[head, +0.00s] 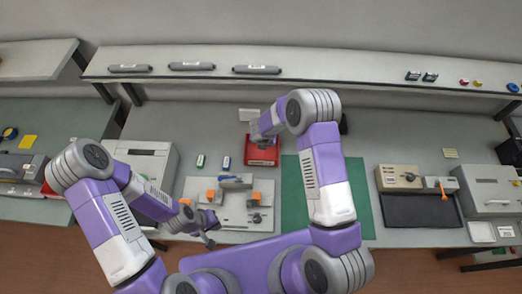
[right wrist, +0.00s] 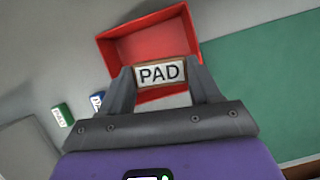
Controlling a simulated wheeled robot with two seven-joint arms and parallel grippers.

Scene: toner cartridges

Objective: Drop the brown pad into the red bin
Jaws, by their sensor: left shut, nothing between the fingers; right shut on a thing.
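The red bin (head: 262,155) stands on the bench near the middle in the head view. In the right wrist view the red bin (right wrist: 119,49) lies open below my right gripper (right wrist: 163,78). The right gripper is shut on the brown pad (right wrist: 160,73), whose white face reads PAD and whose brown edge shows. The pad appears over the bin's opening in that view; its height above the bin is hard to tell. In the head view my right arm hides most of its gripper and the pad. My left gripper (head: 211,241) is shut and empty near the bench's front edge.
A green mat (head: 291,200) lies right of the bin. Two small labelled blocks, green (head: 200,160) and blue (head: 226,162), stand left of it. A grey fixture with orange blocks (head: 236,222) lies in front. A shelf (head: 330,80) with several cartridges runs behind.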

